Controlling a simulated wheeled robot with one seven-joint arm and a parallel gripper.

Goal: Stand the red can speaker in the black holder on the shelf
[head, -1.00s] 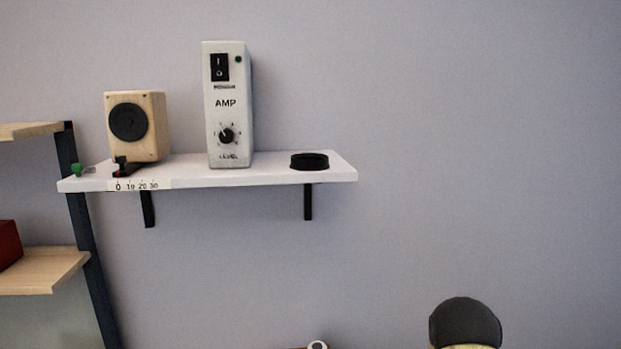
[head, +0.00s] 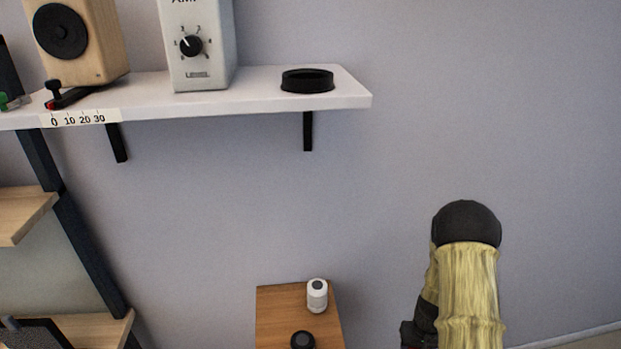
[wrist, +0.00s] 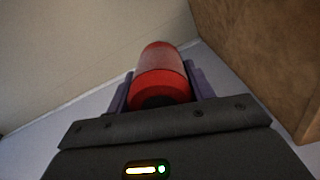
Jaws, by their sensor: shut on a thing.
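The black holder (head: 307,86) is a low round ring near the right end of the white shelf (head: 255,97) in the head view. No can stands in it. The red can speaker (wrist: 162,72) shows in the wrist view, lying along the view with its dark round end toward the camera. My gripper (wrist: 160,76) is shut on it, one finger on each side. The head view does not show my gripper or the red can, only part of my arm at the lower right.
A grey amplifier (head: 200,45) and a wooden speaker (head: 85,40) stand left of the holder. A wooden stand (head: 280,305) below bears a white can (head: 317,295) and a black round thing (head: 302,341). A brown block (wrist: 275,50) is close at right in the wrist view.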

